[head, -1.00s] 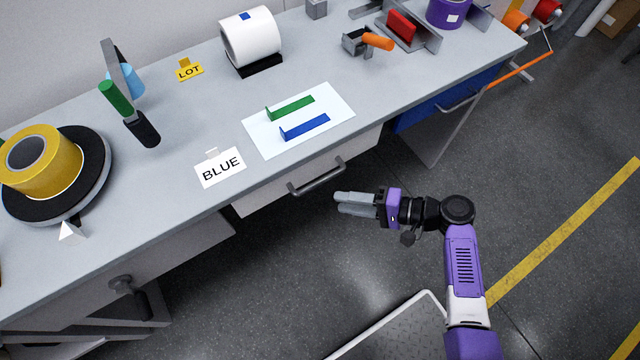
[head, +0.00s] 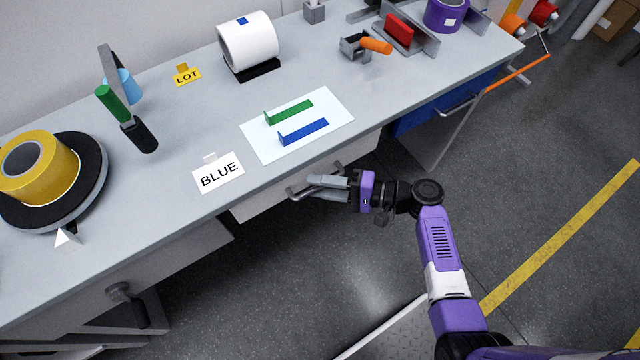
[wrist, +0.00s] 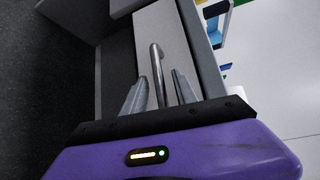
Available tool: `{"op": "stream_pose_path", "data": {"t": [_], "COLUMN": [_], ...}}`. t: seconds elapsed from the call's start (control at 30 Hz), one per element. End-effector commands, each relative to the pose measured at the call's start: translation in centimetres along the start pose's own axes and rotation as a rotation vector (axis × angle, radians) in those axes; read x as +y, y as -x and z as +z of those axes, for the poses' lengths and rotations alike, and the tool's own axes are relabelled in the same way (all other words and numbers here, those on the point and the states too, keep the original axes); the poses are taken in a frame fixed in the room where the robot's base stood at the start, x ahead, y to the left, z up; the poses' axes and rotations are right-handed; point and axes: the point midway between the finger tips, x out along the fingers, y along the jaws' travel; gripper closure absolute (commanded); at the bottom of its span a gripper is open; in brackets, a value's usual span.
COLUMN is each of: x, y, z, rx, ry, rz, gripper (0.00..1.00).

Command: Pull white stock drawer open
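The white stock drawer (head: 258,207) is under the table's front edge and looks closed in the head view; its front also shows in the wrist view (wrist: 172,28). Its grey bar handle (head: 292,195) runs along the front and is partly hidden behind my fingers. My gripper (head: 318,187) is at the handle. In the wrist view my two fingers (wrist: 158,92) are apart, with the handle bar (wrist: 156,65) between them and a gap on each side. I cannot tell whether either finger touches it.
The grey table (head: 200,120) stands above the drawer, holding a BLUE card (head: 218,173) and a white sheet (head: 340,105) near its edge. A blue drawer (head: 408,118) with a handle is to the right. The floor in front is clear.

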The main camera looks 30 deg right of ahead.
Motion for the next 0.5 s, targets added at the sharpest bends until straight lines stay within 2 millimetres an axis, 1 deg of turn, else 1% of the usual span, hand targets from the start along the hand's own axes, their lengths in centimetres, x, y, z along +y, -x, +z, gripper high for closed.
{"op": "stream_pose_path", "data": {"t": [0.2, 0.37, 0.4, 0.5], "x": [0.01, 0.01, 0.01, 0.02], "y": [-0.04, -0.02, -0.02, -0.02], "z": [-0.01, 0.00, 0.00, 0.00], "rx": [0.000, 0.000, 0.000, 0.000], "ry": [0.000, 0.000, 0.000, 0.000], "rz": [0.000, 0.000, 0.000, 0.000], "gripper": [0.66, 0.97, 1.00, 1.00]}}
